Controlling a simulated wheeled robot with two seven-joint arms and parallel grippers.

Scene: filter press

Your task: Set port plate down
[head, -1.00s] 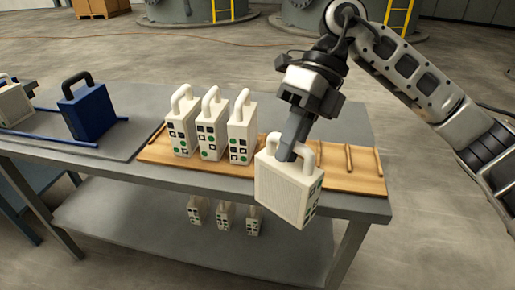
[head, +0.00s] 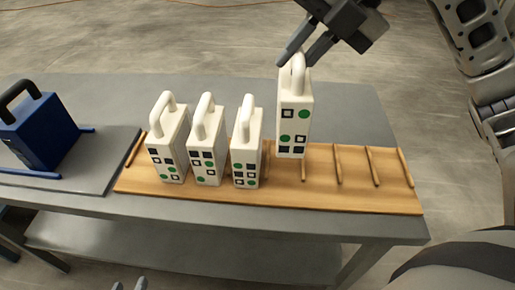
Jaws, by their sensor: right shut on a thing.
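The white port plate (head: 294,122) with dark squares and green dots is upright, its printed narrow side facing me. My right gripper (head: 304,54) is at the top of the picture, shut on this plate's looped handle (head: 298,72). The plate's foot is at the wooden rack's (head: 340,198) back part, right of three similar plates; I cannot tell whether it touches the rack. Those plates (head: 168,145), (head: 207,148), (head: 247,150) stand in a row on the rack. My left gripper (head: 129,285) shows only two fingertips at the bottom edge, apart and empty.
Wooden pegs (head: 372,166) divide the rack's free right part. A blue block with a black handle (head: 42,135) stands on the grey tray (head: 92,176) at left. The grey table (head: 240,90) is clear behind the rack.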

